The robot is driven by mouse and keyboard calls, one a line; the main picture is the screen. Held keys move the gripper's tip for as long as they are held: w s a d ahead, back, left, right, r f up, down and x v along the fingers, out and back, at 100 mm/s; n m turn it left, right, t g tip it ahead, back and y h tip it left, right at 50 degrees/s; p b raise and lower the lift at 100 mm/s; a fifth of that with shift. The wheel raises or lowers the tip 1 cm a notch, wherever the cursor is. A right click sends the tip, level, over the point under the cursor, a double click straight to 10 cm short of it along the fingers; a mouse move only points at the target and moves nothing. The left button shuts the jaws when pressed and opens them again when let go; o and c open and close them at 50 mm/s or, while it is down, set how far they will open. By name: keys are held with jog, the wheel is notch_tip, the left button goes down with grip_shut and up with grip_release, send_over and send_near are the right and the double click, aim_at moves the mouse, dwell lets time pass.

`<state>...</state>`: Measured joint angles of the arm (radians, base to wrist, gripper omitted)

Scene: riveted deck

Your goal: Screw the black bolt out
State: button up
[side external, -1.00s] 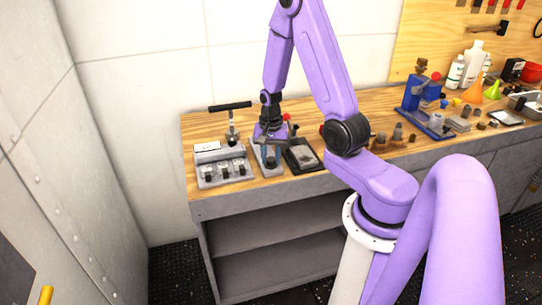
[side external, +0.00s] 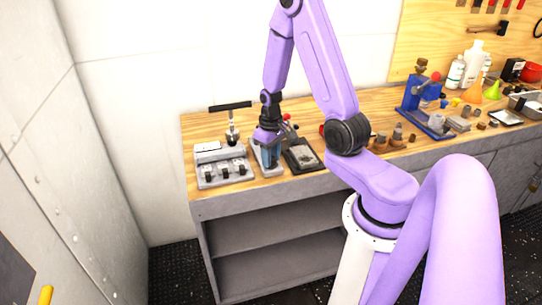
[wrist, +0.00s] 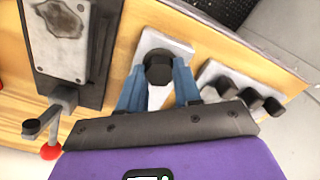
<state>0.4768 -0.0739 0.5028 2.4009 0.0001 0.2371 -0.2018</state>
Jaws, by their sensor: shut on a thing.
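The black bolt (wrist: 158,68) has a round dark head and stands over a pale grey plate (wrist: 165,38) in the wrist view. My gripper (wrist: 158,75) has blue fingers, one on each side of the bolt head, and is shut on it. In the side view my gripper (side external: 271,158) points down at the same grey plate (side external: 267,174) on the bench. The bolt is hidden by the fingers there. How far the bolt sits in the plate cannot be told.
A grey block with several black knobs (side external: 237,181) stands close on the left, with a black T-handle (side external: 230,106) behind it. A dark device with a metal plate (side external: 303,158) and a red-balled lever (wrist: 40,128) is close on the right. A blue vise (side external: 419,96) stands farther right.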

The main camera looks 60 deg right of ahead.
jog(key=n, duration=0.4)
jog(key=shift+f+n, duration=0.1)
jog(key=shift+n, duration=0.3)
jog(key=n, duration=0.3)
jog(key=shift+n, duration=0.3)
jog(key=n, duration=0.4)
jog(key=shift+n, duration=0.3)
jog(key=n, duration=0.9)
jog(key=shift+s, duration=0.1)
jog(key=n, duration=0.4)
jog(key=shift+n, duration=0.3)
jog(key=n, duration=0.4)
jog(key=shift+n, duration=2)
